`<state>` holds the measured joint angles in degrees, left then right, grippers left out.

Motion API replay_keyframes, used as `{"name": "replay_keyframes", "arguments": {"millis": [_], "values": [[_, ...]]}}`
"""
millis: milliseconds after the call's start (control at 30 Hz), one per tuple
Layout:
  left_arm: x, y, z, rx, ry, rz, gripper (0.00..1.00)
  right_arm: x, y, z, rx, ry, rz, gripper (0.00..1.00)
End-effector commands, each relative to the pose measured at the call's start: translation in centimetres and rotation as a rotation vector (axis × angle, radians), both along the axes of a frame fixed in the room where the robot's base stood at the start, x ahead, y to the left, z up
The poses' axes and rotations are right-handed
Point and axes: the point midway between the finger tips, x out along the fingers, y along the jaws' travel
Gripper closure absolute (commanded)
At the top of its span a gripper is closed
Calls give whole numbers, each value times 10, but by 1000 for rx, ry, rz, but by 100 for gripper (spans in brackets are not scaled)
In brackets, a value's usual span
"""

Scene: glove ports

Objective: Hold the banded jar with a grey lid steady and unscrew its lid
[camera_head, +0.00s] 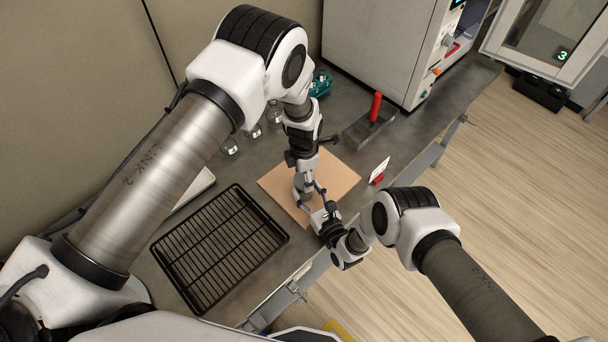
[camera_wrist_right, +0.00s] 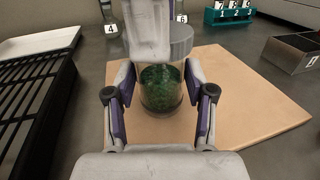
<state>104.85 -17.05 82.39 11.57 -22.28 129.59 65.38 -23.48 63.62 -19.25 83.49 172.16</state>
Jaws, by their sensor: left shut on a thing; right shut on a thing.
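The banded jar (camera_wrist_right: 160,90) is clear with green contents and stands upright at the tan board in the right wrist view. Its grey lid (camera_wrist_right: 181,40) is on top, partly covered by a pale finger of my left gripper. My right gripper (camera_wrist_right: 155,112) is shut on the jar's body, with one purple-padded finger on each side. In the head view my left gripper (camera_head: 304,184) comes down from above and is shut on the lid. My right gripper (camera_head: 318,206) reaches in from the lower right. The grippers largely hide the jar there.
The tan board (camera_head: 340,178) lies on the grey bench. A black wire rack (camera_head: 218,245) is at left. A dark tray with a red-handled tool (camera_head: 375,107), a small white card (camera_head: 379,168), glass flasks (camera_head: 254,131) and a teal rack (camera_head: 320,85) stand around the board.

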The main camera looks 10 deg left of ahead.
Motion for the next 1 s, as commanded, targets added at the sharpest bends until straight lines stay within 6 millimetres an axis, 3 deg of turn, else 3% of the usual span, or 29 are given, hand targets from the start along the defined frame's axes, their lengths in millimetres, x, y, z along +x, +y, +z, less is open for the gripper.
{"name": "replay_keyframes", "arguments": {"millis": [1000], "values": [[0,0,23,0,0,-1,81,-1,0,-2,-3,5,0,100]]}}
